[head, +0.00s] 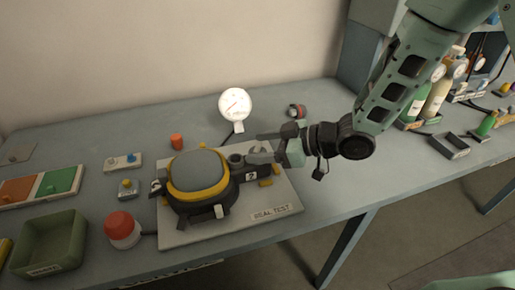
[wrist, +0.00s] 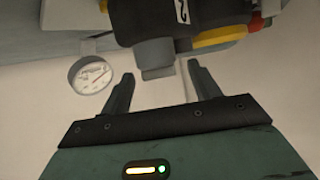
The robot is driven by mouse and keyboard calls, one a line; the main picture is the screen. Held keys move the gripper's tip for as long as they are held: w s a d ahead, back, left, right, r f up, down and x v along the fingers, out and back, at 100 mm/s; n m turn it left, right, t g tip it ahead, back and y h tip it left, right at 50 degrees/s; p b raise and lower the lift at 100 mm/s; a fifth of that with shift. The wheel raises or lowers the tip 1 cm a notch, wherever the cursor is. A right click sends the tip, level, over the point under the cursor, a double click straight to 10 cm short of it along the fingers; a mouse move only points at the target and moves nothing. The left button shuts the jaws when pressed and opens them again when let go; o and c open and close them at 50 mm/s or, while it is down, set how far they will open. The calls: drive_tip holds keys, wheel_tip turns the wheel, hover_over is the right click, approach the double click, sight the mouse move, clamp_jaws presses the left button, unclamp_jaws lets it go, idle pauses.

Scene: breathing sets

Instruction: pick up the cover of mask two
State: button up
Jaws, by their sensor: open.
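The mask (head: 200,172), with a grey front and yellow band, lies on a pale board (head: 180,236) lettered "SEAL TEST". A tag with a 2 (head: 251,176) is at its right side; the 2 also shows in the wrist view (wrist: 181,11). A dark grey cylindrical cap (head: 236,160), seemingly the cover, sticks out beside the tag. My gripper (head: 259,147) is open and comes in from the right. In the wrist view the cap (wrist: 155,53) lies just ahead of and between my fingertips (wrist: 160,76), with nothing gripped. Contact cannot be told.
A round gauge (head: 235,103) stands behind the board. A red button (head: 122,229) and a green bin (head: 50,243) are at left. An orange cylinder (head: 177,141) and small valve blocks (head: 122,162) stand behind the mask. Bottles (head: 437,95) stand at far right.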

drive_tip(key=shift+w+a+f, duration=0.25)
drive_tip(key=shift+a+f, duration=0.05)
drive_tip(key=shift+a, duration=0.3)
drive_tip(key=c, duration=1)
